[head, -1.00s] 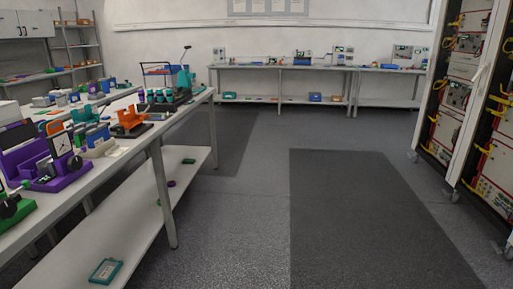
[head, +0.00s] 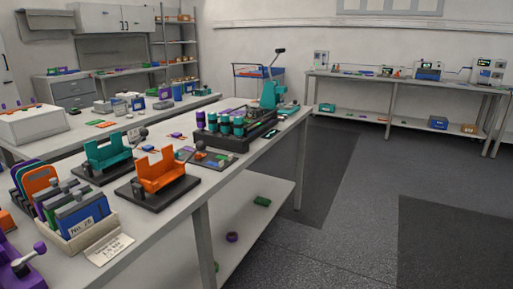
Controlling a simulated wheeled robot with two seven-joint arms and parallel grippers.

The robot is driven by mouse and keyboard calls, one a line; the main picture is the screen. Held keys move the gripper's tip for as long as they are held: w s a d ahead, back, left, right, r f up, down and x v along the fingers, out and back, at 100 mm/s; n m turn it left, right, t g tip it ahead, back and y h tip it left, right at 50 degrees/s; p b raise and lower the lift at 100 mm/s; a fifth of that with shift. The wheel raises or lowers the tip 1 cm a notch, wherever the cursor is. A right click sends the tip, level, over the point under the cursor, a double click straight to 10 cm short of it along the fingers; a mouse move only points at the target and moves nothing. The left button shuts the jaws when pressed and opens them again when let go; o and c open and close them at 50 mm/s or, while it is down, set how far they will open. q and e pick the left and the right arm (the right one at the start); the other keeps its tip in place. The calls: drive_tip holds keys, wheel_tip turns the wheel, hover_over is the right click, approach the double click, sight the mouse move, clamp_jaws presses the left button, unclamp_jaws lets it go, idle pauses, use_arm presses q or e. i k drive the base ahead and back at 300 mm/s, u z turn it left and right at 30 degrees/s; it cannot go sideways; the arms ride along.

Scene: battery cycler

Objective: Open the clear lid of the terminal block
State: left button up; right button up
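I cannot make out a terminal block with a clear lid in the head view. Neither of my grippers is in view. The long white bench (head: 205,195) on the left carries small fixtures. On it are an orange cradle fixture (head: 166,172) and a teal cradle fixture (head: 108,156), each on a dark base. Behind them is a dark block with several teal cylinders (head: 222,124). A teal lever press (head: 271,94) stands at the bench's far end.
A box of blue and green cells (head: 75,215) with a label card is at the near left of the bench. A second bench (head: 150,113) runs behind, and another bench (head: 405,84) stands along the far wall. The grey floor (head: 345,215) at right is clear.

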sight(260, 112)
drive_tip(key=z, duration=0.2)
drive_tip(key=i, duration=2.7)
drive_tip(key=u, duration=0.6)
